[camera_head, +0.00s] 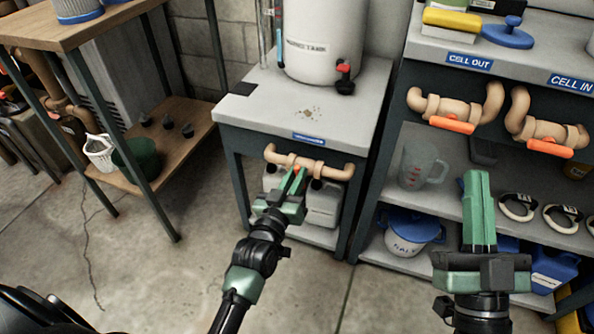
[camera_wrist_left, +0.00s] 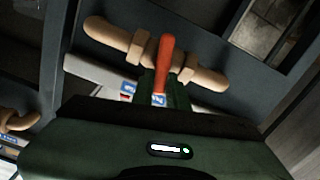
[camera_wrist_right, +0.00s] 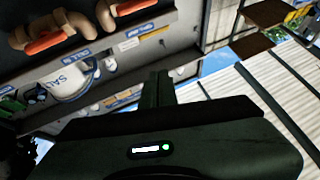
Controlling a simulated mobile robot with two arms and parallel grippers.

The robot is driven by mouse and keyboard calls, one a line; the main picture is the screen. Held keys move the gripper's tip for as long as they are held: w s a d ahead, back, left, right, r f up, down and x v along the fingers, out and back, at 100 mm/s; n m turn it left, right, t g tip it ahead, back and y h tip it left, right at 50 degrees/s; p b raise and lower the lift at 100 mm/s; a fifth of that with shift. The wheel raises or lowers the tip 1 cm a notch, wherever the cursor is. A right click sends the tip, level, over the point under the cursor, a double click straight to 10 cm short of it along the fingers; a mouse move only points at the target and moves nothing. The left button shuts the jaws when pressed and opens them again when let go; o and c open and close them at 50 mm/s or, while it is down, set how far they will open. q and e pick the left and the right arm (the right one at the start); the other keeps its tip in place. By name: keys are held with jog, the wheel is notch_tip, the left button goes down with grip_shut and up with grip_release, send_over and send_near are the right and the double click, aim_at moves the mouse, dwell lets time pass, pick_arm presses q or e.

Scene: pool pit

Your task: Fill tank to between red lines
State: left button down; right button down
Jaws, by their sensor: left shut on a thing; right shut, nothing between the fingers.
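The white tank (camera_head: 318,45) stands on a grey bench, its top cut off by the picture edge. A clear sight tube (camera_head: 266,35) stands at its left; its level and red lines are too small to read. A tan pipe with a valve (camera_head: 333,172) runs under the bench's front edge. Its orange-red handle (camera_wrist_left: 166,58) points across the pipe in the left wrist view. My left gripper (camera_head: 291,184) is shut on this handle. My right gripper (camera_head: 478,178) is shut and empty, raised in front of the right shelf.
The right shelf unit (camera_head: 484,62) carries two more pipes with orange handles (camera_head: 444,124), labelled CELL OUT and CELL IN. A jug (camera_head: 420,167) and a blue-lidded salt tub (camera_head: 408,232) stand on it. A wooden shelf (camera_head: 170,142) stands left. Floor between is clear.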

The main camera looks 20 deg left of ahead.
pick_arm(q)
jog(key=shift+a+n+p, duration=0.15)
jog(key=shift+n+p, duration=0.5)
jog(key=shift+n, duration=0.15)
jog(key=shift+a+f+n+p, duration=0.1)
jog(key=shift+f+n+p, duration=0.15)
jog(key=shift+n+p, duration=0.5)
pick_arm(e)
notch_tip(320, 180, down, 13)
jog(key=w+d+g+h, duration=0.1)
jog(key=w+g+h, duration=0.1)
jog(key=g, duration=0.5)
jog(key=shift+g+h, duration=0.3)
jog(key=shift+h, duration=0.1)
jog(key=shift+d, duration=0.1)
pick_arm(q)
jog(key=c, duration=1.4)
grip_release()
pick_arm(e)
jog(key=shift+w, duration=0.1)
